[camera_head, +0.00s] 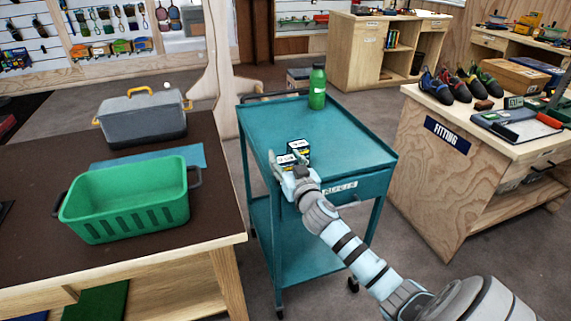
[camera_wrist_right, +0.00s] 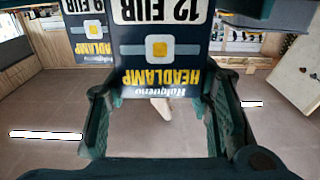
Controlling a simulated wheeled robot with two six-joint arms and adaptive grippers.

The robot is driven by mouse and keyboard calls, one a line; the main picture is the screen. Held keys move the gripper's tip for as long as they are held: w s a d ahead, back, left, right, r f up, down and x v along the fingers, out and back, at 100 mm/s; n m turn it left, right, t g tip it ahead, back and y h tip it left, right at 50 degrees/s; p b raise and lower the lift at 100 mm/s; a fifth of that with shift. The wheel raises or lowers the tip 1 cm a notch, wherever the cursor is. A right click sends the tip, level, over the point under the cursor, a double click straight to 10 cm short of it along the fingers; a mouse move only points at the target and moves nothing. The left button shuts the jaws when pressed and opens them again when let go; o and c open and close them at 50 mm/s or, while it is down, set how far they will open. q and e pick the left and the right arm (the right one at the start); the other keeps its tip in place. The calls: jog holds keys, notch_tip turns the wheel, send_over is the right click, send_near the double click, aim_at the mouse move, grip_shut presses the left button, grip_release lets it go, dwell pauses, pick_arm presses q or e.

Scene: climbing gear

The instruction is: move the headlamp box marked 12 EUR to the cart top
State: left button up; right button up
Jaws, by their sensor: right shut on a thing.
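The headlamp box marked 12 EUR (camera_wrist_right: 160,70) is dark blue with yellow and white print, and appears upside down in the right wrist view. My right gripper (camera_wrist_right: 162,112) is shut on it, a finger at each side. In the head view my right gripper (camera_head: 287,168) is over the near part of the teal cart top (camera_head: 263,125), with the held box (camera_head: 287,159) at its fingers. I cannot tell whether the box touches the cart top. A second headlamp box, marked 9 EUR (camera_wrist_right: 88,40), is farther off in the wrist view. My left gripper is not in view.
A green bottle (camera_head: 317,88) stands at the cart's far side. The left table holds a green basket (camera_head: 125,205) and a grey toolbox (camera_head: 143,118). The fitting bench (camera_head: 440,170) with shoes stands to the right. The cart top's left and right parts are clear.

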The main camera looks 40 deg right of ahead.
jog(key=o, duration=1.3)
jog(key=shift+f, duration=0.1)
